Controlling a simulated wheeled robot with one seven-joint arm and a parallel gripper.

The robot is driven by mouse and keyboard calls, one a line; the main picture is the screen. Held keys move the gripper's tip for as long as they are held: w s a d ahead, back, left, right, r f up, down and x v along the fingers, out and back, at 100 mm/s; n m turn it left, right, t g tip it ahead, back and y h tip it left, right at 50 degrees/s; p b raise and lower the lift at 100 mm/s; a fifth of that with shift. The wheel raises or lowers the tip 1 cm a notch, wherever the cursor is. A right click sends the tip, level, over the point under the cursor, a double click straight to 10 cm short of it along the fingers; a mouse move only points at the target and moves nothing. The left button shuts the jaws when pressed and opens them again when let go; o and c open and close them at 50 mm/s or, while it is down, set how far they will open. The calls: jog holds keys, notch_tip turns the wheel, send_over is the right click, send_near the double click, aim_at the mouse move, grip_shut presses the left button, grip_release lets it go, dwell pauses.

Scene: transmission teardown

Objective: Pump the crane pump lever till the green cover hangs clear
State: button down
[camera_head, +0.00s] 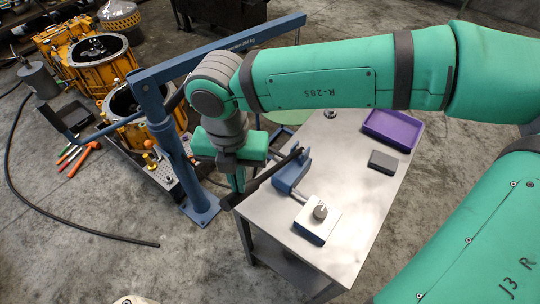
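The blue crane has a post (172,145) and a long boom (270,31) that rises to the upper right. A blue pump unit (290,174) sits on the steel bench. The dark pump lever (262,180) slopes from the pump down to the left, past the bench edge. My gripper (238,184) points down at the lever's lower left end. Its fingertips overlap the lever in this view, and I cannot tell if they grip it.
Yellow housings (98,66) stand at the upper left. Orange-handled tools (84,158) and a black hose (60,222) lie on the floor.

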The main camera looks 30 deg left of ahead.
aim_at(234, 195)
jog(key=f, duration=0.1)
jog(key=s+f, duration=0.1)
jog(key=f, duration=0.1)
jog(key=s+f, duration=0.1)
jog(key=shift+f, duration=0.3)
notch_tip(234, 195, down, 9)
jog(key=s, duration=0.2)
jog(key=shift+s, duration=0.25)
jog(key=w+r, duration=0.1)
jog(key=r, duration=0.5)
jog(key=w+r, duration=0.1)
jog(key=r, duration=0.2)
jog(key=shift+w+r, duration=0.35)
jog(key=shift+r, duration=0.05)
jog(key=w+r, duration=0.4)
jog(key=r, duration=0.5)
jog(key=shift+w, duration=0.25)
jog(key=shift+d, duration=0.1)
